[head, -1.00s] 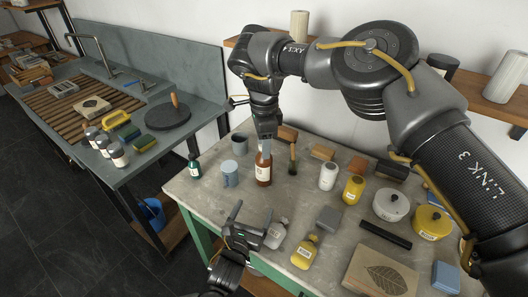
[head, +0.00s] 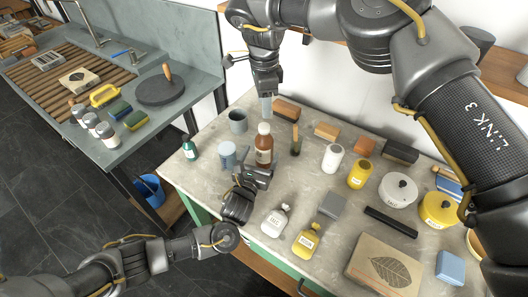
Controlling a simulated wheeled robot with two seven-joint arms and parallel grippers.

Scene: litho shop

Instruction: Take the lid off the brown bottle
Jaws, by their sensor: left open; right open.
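The brown bottle (head: 264,151) stands upright on the work table and has a pale lid (head: 264,128) on top. My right gripper (head: 266,108) points down just above the lid, its jaws open; a small gap seems to show between fingers and lid. My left gripper (head: 254,172) is open at the near side of the bottle's lower part. It hides the bottle's base, and I cannot tell whether its fingers touch the glass.
Blue-grey cups (head: 227,156) and a green bottle (head: 190,149) stand left of the brown bottle. A brush (head: 295,140) and a white canister (head: 333,158) are to its right. White (head: 276,220) and yellow (head: 307,239) bottles stand in front.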

